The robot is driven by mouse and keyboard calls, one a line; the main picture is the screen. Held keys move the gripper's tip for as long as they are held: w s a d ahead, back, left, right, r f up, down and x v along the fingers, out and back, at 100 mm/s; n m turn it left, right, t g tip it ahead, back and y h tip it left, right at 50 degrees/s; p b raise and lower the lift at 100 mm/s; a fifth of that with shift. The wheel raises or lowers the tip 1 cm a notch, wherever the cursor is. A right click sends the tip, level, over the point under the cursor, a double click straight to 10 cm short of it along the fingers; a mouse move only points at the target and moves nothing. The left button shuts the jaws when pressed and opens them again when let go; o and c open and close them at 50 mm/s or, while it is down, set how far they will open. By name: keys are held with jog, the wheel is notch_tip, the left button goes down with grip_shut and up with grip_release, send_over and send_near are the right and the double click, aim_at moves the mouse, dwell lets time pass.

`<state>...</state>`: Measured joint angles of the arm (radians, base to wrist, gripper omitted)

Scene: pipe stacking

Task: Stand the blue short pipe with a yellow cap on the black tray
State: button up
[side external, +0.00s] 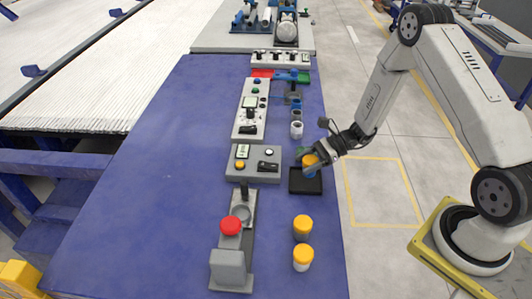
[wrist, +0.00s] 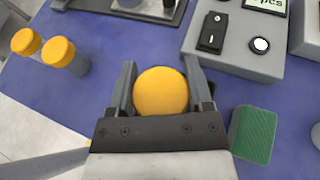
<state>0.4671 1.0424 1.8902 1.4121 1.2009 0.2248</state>
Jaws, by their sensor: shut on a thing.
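The blue short pipe with a yellow cap (side external: 310,170) is upright between the fingers of my gripper (side external: 311,160). In the wrist view its round yellow cap (wrist: 161,92) fills the gap between the two fingers of my gripper (wrist: 160,90), which is shut on it. The black tray (side external: 305,188) lies at the right edge of the blue table, and the pipe is over its far part. I cannot tell whether the pipe's base touches the tray. The tray is not clearly seen in the wrist view.
Two other yellow-capped pipes stand nearer the camera, one blue (side external: 302,230) and one white (side external: 302,259). A grey control box (side external: 255,172) is left of the tray. A green block (wrist: 254,134) lies near my gripper. White pipe (side external: 296,130) stands beyond. The table's left side is clear.

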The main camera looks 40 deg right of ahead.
jog(key=shift+w+f, duration=0.25)
jog(key=shift+w+f, duration=0.3)
jog(key=shift+f, duration=1.55)
jog(key=shift+f, duration=0.1)
jog(key=o, duration=1.3)
jog(key=shift+c, duration=0.2)
